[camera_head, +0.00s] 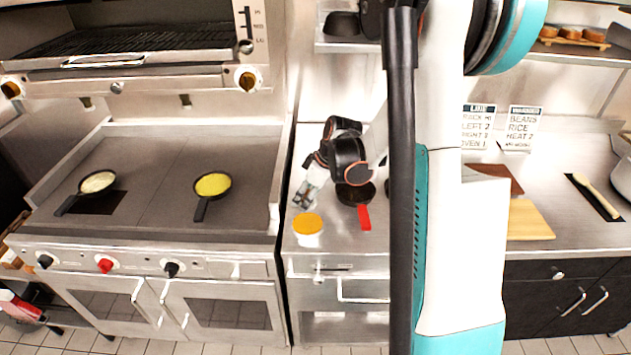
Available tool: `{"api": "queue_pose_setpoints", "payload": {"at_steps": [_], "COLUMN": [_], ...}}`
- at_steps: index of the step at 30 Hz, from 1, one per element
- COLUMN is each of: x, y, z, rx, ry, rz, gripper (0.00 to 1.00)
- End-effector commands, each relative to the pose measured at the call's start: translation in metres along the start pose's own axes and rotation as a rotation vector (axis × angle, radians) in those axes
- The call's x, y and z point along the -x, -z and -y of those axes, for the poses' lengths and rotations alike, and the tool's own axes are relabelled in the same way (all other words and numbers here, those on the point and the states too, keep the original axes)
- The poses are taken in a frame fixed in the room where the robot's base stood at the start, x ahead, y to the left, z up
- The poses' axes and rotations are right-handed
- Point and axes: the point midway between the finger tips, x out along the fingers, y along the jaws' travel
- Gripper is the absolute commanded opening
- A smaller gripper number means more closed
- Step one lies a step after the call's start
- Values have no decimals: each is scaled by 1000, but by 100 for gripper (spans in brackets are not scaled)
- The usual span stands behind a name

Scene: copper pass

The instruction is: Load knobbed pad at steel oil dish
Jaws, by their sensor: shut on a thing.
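The steel oil dish (307,224) stands on the steel counter, left of centre, near the front edge and the griddle's side. It is round, with an orange-yellow top and a pale side. My gripper (303,203) is just behind and above the dish and points down. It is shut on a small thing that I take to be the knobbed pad. The knob and most of the pad are hidden by the fingers. I cannot tell whether the pad touches the dish.
A dark pan with a red handle (364,216) sits right of the dish. The griddle holds a pan with yellow food (212,184) and a pan with pale food (97,182). A cutting board (530,220) lies to the right. My arm blocks the centre-right.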

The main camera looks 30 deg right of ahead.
Motion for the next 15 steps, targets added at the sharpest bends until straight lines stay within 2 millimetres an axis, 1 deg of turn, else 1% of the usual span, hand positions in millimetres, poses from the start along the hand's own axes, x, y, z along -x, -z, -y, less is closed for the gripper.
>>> {"api": "queue_pose_setpoints", "payload": {"at_steps": [8,15], "x": [-10,-28], "y": [-1,-9], "z": [4,4], "rx": [18,17], "ry": [7,7], "rz": [-1,-1], "gripper": [28,28]}}
